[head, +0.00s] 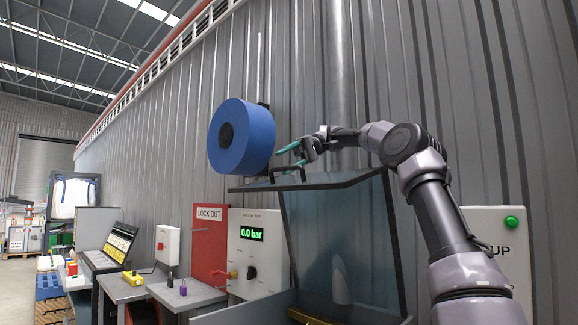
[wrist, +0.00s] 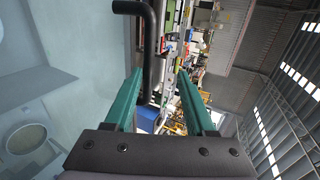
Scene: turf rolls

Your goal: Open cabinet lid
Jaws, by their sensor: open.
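The cabinet (head: 345,245) has see-through bluish walls with dark edges and stands at the lower middle of the head view. Its lid (head: 335,183) shows as a thin dark-rimmed panel, seen nearly edge-on; how far it is raised I cannot tell. A black bar handle (head: 285,171) rises from the lid's left part and also shows in the wrist view (wrist: 149,45). My gripper (head: 288,154) is open, its teal fingers just above and beside the handle. In the wrist view my gripper (wrist: 158,85) has the handle between its fingers in the picture, nearer the left one; contact is unclear.
A blue roll (head: 241,137) hangs on the corrugated wall close to my gripper's left. A pressure panel (head: 257,252) reading 0.0 bar and a red lock-out board (head: 209,246) stand left of the cabinet.

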